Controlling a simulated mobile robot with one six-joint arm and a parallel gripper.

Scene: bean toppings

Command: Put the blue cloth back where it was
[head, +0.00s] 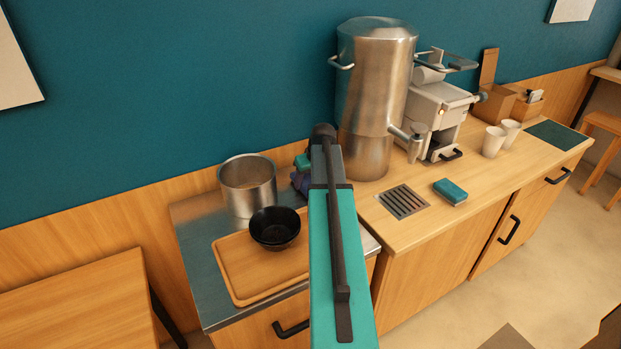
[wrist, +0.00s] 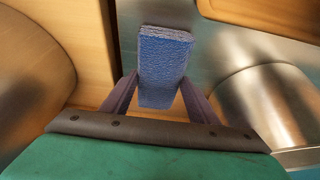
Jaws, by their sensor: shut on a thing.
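My gripper (wrist: 158,92) is shut on the blue cloth (wrist: 157,62), a folded textured block that stands out between the two dark purple fingers in the wrist view. In the head view my gripper (head: 299,182) is mostly hidden behind my own teal arm, at the back of the counter between the steel pot and the tall steel urn. The cloth cannot be made out clearly in that view. I cannot tell whether it touches the surface below.
The steel pot (head: 247,184) is left of my gripper and the urn (head: 372,92) is right. A black bowl (head: 275,229) stands on a wooden tray (head: 237,276). A drain grate (head: 402,202), a teal sponge (head: 450,191) and white cups (head: 493,142) are on the right counter.

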